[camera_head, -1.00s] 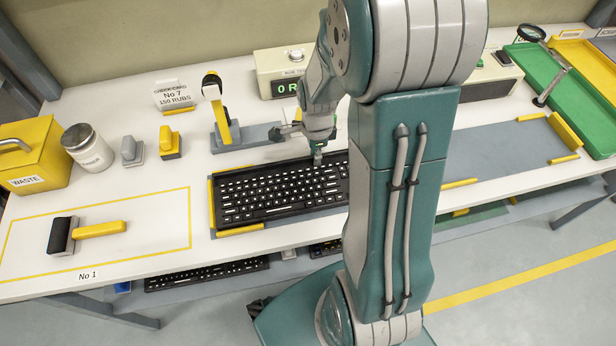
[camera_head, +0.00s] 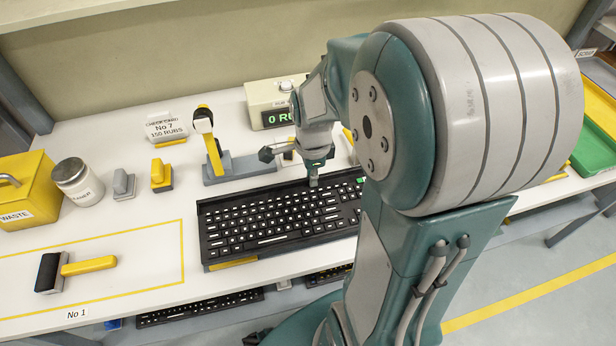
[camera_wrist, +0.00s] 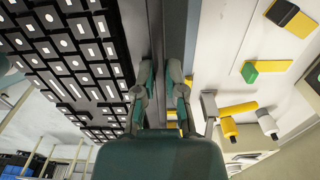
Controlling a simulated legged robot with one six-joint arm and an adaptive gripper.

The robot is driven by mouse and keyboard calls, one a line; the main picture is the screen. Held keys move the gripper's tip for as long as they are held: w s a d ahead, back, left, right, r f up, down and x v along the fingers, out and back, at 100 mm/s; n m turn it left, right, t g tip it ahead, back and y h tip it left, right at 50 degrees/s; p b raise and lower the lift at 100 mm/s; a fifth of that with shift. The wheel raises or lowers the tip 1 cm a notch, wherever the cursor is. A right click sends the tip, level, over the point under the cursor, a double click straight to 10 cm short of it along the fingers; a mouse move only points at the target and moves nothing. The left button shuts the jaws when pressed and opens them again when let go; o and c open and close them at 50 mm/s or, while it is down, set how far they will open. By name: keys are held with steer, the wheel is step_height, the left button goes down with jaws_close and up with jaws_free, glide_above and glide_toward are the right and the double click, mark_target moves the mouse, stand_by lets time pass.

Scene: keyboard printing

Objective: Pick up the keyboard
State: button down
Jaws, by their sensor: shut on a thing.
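The black keyboard (camera_head: 285,218) with white-marked keys is in the middle of the head view, just above its place on the white bench. Its right end is hidden behind my arm. My gripper (camera_head: 314,180) points down at the keyboard's far long edge and is shut on it. In the wrist view the keyboard (camera_wrist: 75,60) fills the left side, and my gripper's fingers (camera_wrist: 160,80) stand on either side of its edge. A yellow strip (camera_head: 232,263) shows under the keyboard's near left corner.
Left of the keyboard lie a black-and-yellow roller (camera_head: 75,266), a yellow waste bin (camera_head: 28,190), a jar (camera_head: 78,182) and two small stamps. A yellow-handled device (camera_head: 212,145) and a counter box (camera_head: 270,105) stand behind. More keyboards (camera_head: 200,308) lie on a lower shelf.

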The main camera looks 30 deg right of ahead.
step_height(320, 180, up, 6)
glide_above(327, 220)
stand_by(0.8)
